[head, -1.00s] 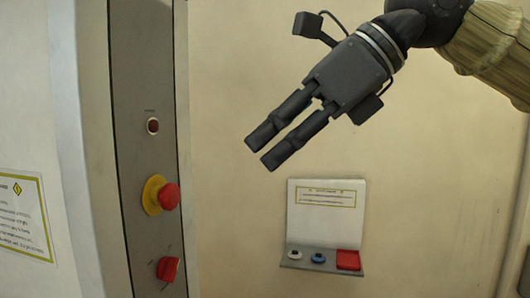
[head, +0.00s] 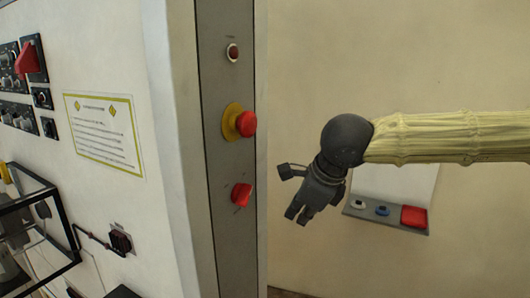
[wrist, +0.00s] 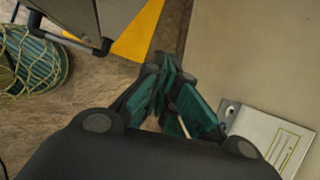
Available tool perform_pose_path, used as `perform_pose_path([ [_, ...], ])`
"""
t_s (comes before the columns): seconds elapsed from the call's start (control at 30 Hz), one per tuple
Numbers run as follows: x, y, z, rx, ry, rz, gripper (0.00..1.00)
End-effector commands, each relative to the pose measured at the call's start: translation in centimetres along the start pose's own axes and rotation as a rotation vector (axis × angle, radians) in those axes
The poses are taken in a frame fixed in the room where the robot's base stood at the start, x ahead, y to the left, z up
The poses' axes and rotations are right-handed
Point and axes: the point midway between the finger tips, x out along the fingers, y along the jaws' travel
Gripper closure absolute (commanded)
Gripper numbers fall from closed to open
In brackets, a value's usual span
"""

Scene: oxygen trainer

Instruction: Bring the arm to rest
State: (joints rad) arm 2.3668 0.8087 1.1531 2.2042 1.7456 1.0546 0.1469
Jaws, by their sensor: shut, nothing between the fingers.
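My gripper (head: 298,212) is in the middle of the head view, at the end of my arm, which comes in from the right. It points down and a little left. Its fingers look shut and empty. In the wrist view my gripper (wrist: 158,68) shows its fingertips close together with nothing between them. In the head view it hangs in front of the plain wall, right of the grey control strip (head: 223,170) and left of the small wall shelf (head: 352,210). I cannot tell the exact gap to either.
The strip carries a red indicator (head: 233,53), a red emergency button (head: 246,123) on a yellow ring and a red rotary switch (head: 241,194). A black-framed box (head: 35,205) stands at far left. The wrist view shows a netted cylinder (wrist: 35,60) on the floor.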

Motion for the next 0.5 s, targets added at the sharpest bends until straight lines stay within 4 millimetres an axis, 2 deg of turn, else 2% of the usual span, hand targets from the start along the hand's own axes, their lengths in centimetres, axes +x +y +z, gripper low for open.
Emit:
perform_pose_path([
  [0.03,2.9,0.6,-0.9,-0.039,0.034,-0.003,1.0],
  [0.1,6.2,1.1,-2.0,-0.092,0.069,-0.014,1.0],
  [0.27,12.7,2.7,-4.9,-0.216,0.138,-0.028,1.0],
  [0.5,21.9,6.6,-10.2,-0.444,0.225,-0.02,1.0],
])
